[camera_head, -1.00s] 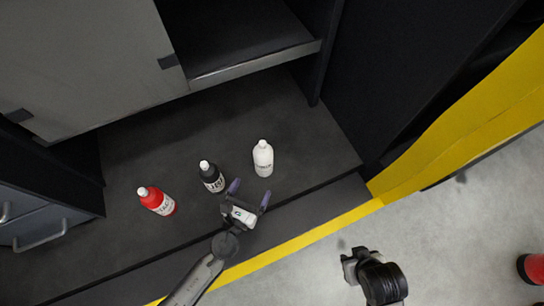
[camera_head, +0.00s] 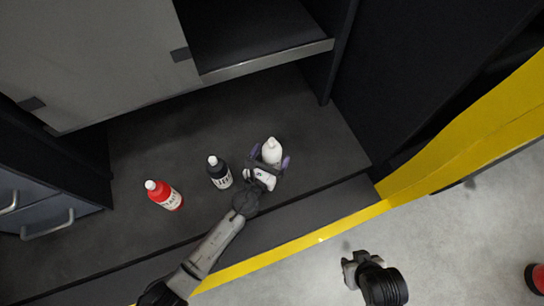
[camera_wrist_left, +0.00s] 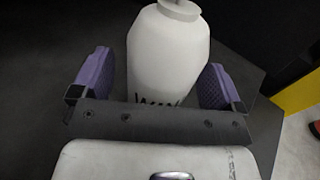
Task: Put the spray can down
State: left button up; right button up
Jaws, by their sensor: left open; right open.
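A white bottle-shaped container (camera_head: 272,148) with dark lettering stands upright on the dark bay floor. It fills the middle of the left wrist view (camera_wrist_left: 168,50). My left gripper (camera_head: 270,158) is open around it, one purple-padded finger on each side. In the left wrist view a gap shows at the left finger; contact at the right finger is unclear. A black bottle (camera_head: 219,173) and a red bottle (camera_head: 164,195) stand to the left, apart from the gripper. I cannot tell which one is the spray can. My right gripper (camera_head: 349,265) is open and empty over the pale floor.
A dark shelf with a metal edge (camera_head: 268,61) is behind the bottles. A grey drawer unit (camera_head: 40,205) stands at left. A yellow-edged step (camera_head: 310,237) runs along the front. A red object (camera_head: 536,279) is at the far right.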

pick_arm(q)
jog(key=shift+w+d, duration=0.25)
jog(key=shift+w, duration=0.2)
jog(key=shift+s+a, duration=0.1)
jog(key=shift+c, duration=0.2)
jog(key=shift+r, duration=0.1)
jog(key=c, duration=1.3)
